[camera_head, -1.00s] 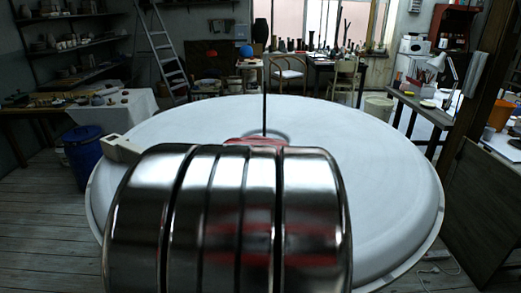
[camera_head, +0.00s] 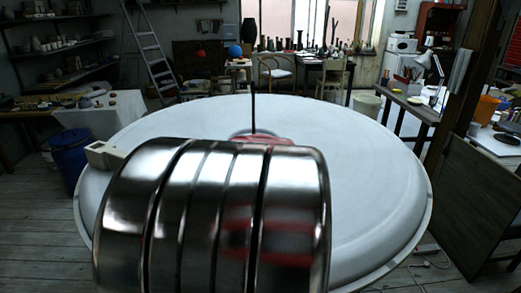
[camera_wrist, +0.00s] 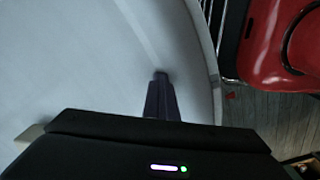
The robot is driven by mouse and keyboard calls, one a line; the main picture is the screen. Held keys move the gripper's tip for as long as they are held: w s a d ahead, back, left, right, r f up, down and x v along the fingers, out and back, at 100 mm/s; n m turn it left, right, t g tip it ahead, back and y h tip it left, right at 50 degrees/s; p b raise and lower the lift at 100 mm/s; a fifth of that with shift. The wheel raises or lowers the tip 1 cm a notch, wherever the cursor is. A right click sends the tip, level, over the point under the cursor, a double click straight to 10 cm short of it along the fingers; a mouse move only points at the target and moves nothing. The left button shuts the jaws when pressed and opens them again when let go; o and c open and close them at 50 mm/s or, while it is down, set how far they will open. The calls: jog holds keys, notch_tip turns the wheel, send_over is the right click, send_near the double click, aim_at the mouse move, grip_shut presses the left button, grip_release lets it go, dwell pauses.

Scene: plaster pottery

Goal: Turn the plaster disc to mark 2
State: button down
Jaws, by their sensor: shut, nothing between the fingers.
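The large white plaster disc (camera_head: 370,170) fills the middle of the head view, with a raised rim and a thin dark rod (camera_head: 253,108) upright near its centre. A pale block (camera_head: 103,154) sticks out at its left edge. In the wrist view, the disc (camera_wrist: 70,60) lies under my gripper (camera_wrist: 161,76), which is shut and empty, its fingertips over the disc near the rim. I cannot tell whether they touch it. A pale block (camera_wrist: 28,136) shows at left there. A small red triangle (camera_wrist: 230,95) lies just outside the rim. I read no numbers.
A blue barrel (camera_head: 75,158) stands close to the disc's left side. A dark leaning panel (camera_head: 475,200) and a workbench (camera_head: 418,105) stand at right. A ladder (camera_head: 155,50) and cluttered tables are behind. Wooden floor (camera_head: 40,225) is open at lower left.

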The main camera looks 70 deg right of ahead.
jog(key=shift+w+a+f, duration=0.35)
jog(key=shift+f, duration=0.05)
jog(key=shift+s, duration=0.1)
jog(key=shift+s+d+r, duration=0.1)
jog(key=shift+s+d, duration=0.6)
jog(key=shift+s, duration=0.6)
jog(key=shift+s+d, duration=0.75)
jog(key=shift+s, duration=0.55)
jog(key=shift+s+d+r, duration=0.1)
jog(key=shift+s+d, duration=0.6)
jog(key=shift+s, duration=0.6)
